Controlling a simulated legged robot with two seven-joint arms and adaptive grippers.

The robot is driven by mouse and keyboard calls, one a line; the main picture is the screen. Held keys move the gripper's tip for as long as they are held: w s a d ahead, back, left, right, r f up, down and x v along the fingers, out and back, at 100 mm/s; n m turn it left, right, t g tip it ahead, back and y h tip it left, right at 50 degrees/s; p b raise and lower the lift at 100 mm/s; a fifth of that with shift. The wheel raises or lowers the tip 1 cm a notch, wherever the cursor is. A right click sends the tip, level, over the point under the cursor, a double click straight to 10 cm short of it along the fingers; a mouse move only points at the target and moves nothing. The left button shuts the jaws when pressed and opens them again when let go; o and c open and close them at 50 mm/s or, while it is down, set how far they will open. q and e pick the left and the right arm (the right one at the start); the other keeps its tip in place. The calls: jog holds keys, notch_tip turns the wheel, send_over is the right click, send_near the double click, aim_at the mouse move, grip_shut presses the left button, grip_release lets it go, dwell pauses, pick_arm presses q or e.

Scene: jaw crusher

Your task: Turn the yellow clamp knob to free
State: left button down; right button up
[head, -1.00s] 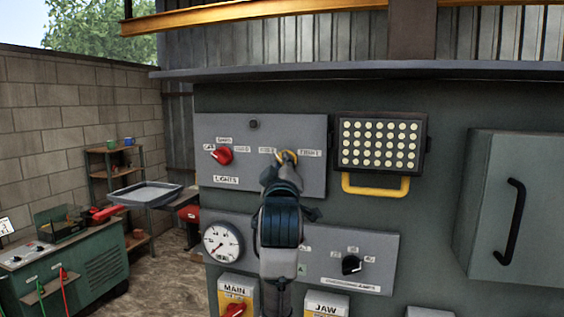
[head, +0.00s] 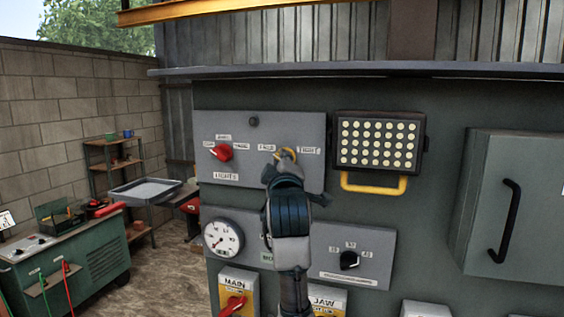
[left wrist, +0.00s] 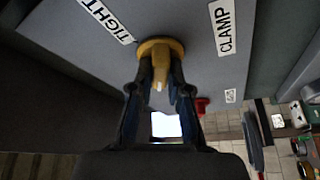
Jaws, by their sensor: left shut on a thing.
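The yellow clamp knob (head: 287,154) is on the upper grey panel (head: 310,118), between a label at its left and a label at its right. My left gripper (head: 285,165) covers most of it in the head view. In the left wrist view the knob's round yellow base (left wrist: 160,46) and its grip bar show between the fingers of my left gripper (left wrist: 160,88), which is shut on it. A TIGHT label (left wrist: 105,20) and a CLAMP label (left wrist: 223,28) are beside it. My right gripper is not in view.
A red lights knob (head: 222,152) is left on the same panel. A lamp with a yellow handle (head: 374,186) is close to the right. Below are a gauge (head: 222,239), a black knob (head: 349,260) and a red MAIN switch (head: 234,303).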

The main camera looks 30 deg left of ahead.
pick_arm(q)
jog(key=shift+w+f, duration=0.1)
jog(key=shift+f, duration=0.05)
jog(key=c, duration=1.3)
grip_release()
jog(key=shift+o, duration=0.9)
jog(key=shift+w+f, duration=0.1)
jog(key=shift+w, duration=0.35)
jog(key=v, duration=1.2)
jog(key=shift+d, duration=0.2)
jog(key=shift+a, duration=0.15)
